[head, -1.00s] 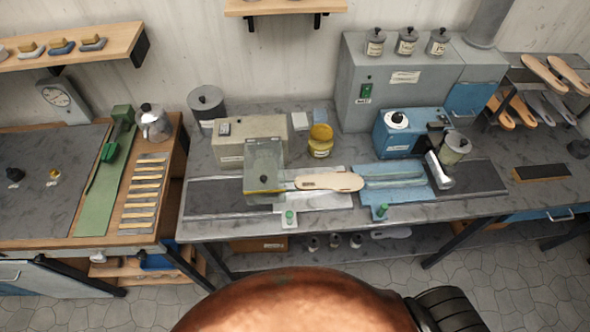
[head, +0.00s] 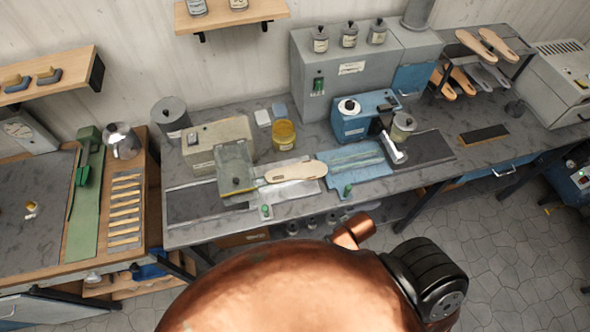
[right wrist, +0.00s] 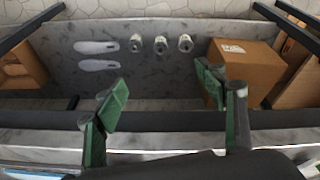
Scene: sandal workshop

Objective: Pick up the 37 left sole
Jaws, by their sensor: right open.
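A tan sole (head: 296,171) lies flat across the middle of the bench in the head view. Pale soles (head: 486,42), orange-tan soles (head: 455,80) and grey soles (head: 489,76) stand on a rack at the back right. I cannot read size marks, so I cannot tell which is the 37 left sole. My right gripper (right wrist: 162,98) is open and empty in the right wrist view, above the bench edge and lower shelf. Two pale grey sole shapes (right wrist: 97,47) lie on that shelf, apart from the fingers. My left gripper is not in view.
A yellow jar (head: 284,135), a blue machine (head: 362,126) and a large grey cabinet (head: 330,95) stand on the bench. On the lower shelf are a cardboard box (right wrist: 250,68) and several small jars (right wrist: 160,45). Stone floor (head: 500,240) is clear at the right.

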